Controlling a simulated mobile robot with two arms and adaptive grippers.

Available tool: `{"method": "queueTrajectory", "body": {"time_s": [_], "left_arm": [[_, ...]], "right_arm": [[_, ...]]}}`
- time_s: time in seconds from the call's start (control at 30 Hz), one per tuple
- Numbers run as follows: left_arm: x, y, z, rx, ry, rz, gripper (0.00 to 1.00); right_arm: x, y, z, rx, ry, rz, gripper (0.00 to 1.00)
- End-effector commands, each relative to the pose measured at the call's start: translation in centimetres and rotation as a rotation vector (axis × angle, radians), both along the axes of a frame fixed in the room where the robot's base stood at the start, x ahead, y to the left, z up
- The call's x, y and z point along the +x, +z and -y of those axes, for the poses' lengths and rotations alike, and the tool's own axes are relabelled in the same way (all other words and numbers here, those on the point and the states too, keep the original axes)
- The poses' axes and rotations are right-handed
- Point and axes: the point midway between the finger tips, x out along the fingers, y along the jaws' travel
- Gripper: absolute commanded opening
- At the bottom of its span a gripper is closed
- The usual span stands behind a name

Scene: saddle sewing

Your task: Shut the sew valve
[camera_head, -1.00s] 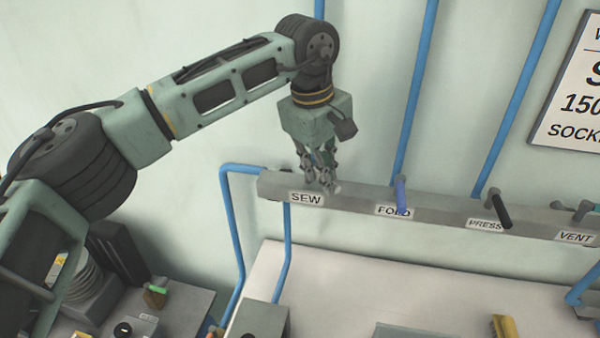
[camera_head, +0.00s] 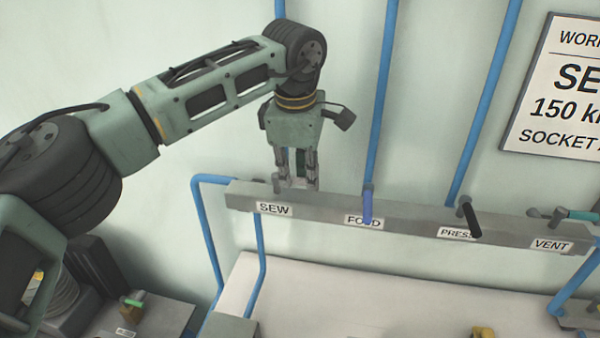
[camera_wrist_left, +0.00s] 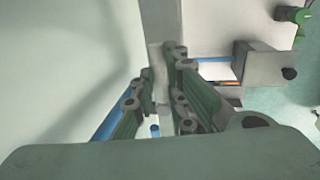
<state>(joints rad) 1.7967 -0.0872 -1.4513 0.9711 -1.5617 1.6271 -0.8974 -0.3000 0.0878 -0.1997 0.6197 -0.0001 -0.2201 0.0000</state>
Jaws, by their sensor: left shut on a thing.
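The sew valve (camera_head: 277,186) sits at the left end of the grey rail, above the SEW label (camera_head: 274,209). Only a small grey part of it shows beside the fingers. Its handle is mostly hidden, so its exact angle is hard to tell. My left gripper (camera_head: 298,184) points down at the rail just right of the valve's pivot, shut on the handle. In the left wrist view my gripper's fingers (camera_wrist_left: 160,105) stand on both sides of a narrow gap with grey behind it. My right gripper is not in view.
Along the grey rail (camera_head: 410,222) to the right are the blue fold handle (camera_head: 367,207), the black press handle (camera_head: 471,220) and the teal vent handle (camera_head: 583,215). Blue pipes (camera_head: 384,95) run up the wall. A pale table (camera_head: 340,293) lies below.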

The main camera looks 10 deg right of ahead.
Motion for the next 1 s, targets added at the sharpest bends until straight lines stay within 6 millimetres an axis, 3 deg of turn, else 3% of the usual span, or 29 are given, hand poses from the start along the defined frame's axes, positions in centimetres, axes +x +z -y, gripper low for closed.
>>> {"method": "queueTrajectory", "body": {"time_s": [0.3, 0.5, 0.53, 0.73, 1.0], "left_arm": [[0.3, 0.5, 0.1, -0.007, 0.021, 0.011, 0.00], [0.3, 0.5, 0.1, -0.007, 0.022, 0.011, 0.00], [0.3, 0.5, 0.1, -0.007, 0.022, 0.011, 0.14], [0.3, 0.4, 0.1, -0.005, 0.021, 0.007, 0.31], [0.2, 0.2, 0.0, -0.002, 0.019, 0.003, 0.31]], "right_arm": [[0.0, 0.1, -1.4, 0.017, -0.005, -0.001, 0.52], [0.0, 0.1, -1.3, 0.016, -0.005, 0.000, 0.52], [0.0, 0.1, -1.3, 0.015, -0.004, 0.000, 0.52], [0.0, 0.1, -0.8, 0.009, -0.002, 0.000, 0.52], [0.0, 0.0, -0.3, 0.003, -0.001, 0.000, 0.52]]}}
